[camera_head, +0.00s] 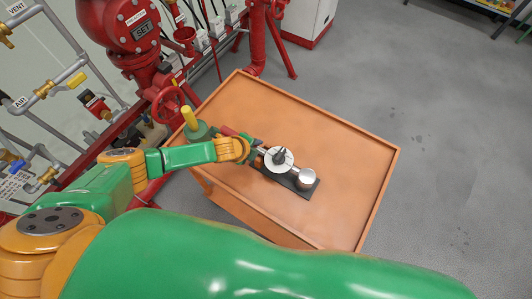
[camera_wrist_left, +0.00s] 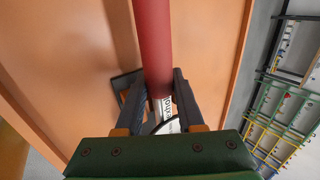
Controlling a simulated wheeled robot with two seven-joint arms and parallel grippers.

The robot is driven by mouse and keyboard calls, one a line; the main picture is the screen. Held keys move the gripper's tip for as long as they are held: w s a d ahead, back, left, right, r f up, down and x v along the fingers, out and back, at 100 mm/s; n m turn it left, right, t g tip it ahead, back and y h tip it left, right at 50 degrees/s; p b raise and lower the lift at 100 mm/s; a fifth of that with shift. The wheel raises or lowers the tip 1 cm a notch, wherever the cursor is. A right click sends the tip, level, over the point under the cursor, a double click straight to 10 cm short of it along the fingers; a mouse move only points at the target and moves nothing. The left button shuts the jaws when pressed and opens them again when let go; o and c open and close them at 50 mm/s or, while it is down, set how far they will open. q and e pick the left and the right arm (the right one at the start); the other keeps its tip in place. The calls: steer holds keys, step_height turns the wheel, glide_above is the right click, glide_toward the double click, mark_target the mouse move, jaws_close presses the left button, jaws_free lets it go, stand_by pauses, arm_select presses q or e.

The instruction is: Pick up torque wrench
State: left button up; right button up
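The torque wrench (camera_head: 278,158) lies across a dark stand (camera_head: 300,187) on an orange table. It has a red handle, a round white dial and a silver round end. My left gripper (camera_head: 249,149) is at the wrench between the red handle and the dial. My right gripper is not in view.
The orange table (camera_head: 340,150) has a raised rim and much free room right of the wrench. Red pipes and valves (camera_head: 125,28) crowd the left. Grey floor lies right.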

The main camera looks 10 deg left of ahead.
arm_select(q)
jaws_close()
stand_by(1.1)
